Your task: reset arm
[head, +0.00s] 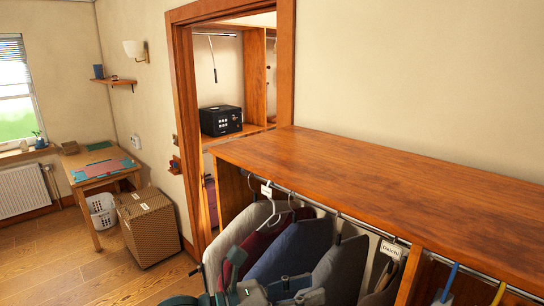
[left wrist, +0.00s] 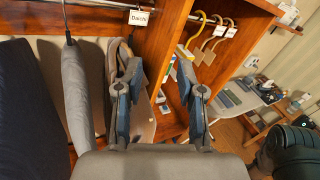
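My left gripper (head: 264,272) is low in the head view, in front of the hanging clothes under the wooden top. In the left wrist view its two fingers (left wrist: 158,75) stand well apart with nothing held between them. Behind them are a wooden upright panel and the edge of a brown garment. I cannot tell whether the left finger touches that garment. My right gripper cannot be made out in either view.
Coloured hangers (left wrist: 202,38) hang past the panel.

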